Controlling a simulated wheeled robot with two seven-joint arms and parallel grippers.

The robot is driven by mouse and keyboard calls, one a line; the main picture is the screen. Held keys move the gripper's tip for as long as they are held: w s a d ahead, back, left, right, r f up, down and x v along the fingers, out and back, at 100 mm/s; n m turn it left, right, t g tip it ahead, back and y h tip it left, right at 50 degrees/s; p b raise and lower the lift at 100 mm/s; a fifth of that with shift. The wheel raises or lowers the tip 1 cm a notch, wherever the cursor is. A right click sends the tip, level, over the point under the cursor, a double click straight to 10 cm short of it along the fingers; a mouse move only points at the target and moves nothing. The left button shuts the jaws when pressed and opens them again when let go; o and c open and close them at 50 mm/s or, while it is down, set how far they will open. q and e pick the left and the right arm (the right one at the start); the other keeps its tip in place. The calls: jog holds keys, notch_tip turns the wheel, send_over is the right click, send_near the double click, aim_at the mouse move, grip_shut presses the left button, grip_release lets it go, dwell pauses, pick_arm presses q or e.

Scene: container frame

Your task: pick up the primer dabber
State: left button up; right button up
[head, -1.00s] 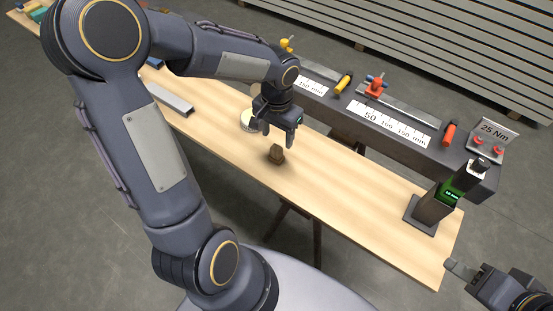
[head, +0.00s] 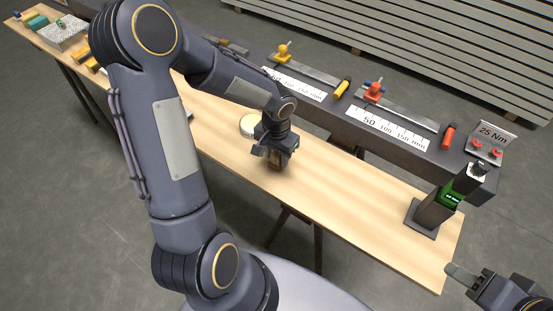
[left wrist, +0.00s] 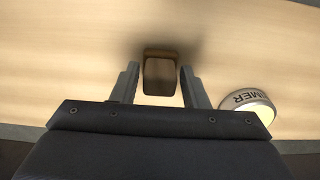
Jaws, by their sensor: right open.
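The primer dabber (head: 276,162), a small brown block-like piece, stands on the wooden table and is partly hidden by my left gripper in the head view. My left gripper (head: 274,157) is low over it. In the left wrist view, the open fingers of this gripper (left wrist: 160,86) are on either side of the dabber (left wrist: 161,76), with a visible gap on each side. My right gripper (head: 462,279) is open and empty at the bottom right, off the table's end.
A round primer tin (head: 249,124) stands close to the dabber; it also shows in the left wrist view (left wrist: 246,106). A dark rail with rulers and clamps (head: 388,129) runs along the far side. A green-screened tool (head: 436,207) stands at the table's right end.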

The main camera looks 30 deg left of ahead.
pick_arm(q)
jog(key=c, duration=0.7)
jog(key=shift+r, duration=0.1)
jog(key=shift+r, duration=0.5)
notch_tip(320, 180, up, 2)
jog(key=shift+w+d+r, duration=0.15)
jog(key=shift+r, duration=0.1)
jog(key=w+d+r, duration=0.8)
jog(key=d+r, duration=0.1)
jog(key=d, duration=0.2)
jog(key=shift+r+b, duration=0.2)
jog(key=shift+b, duration=0.25)
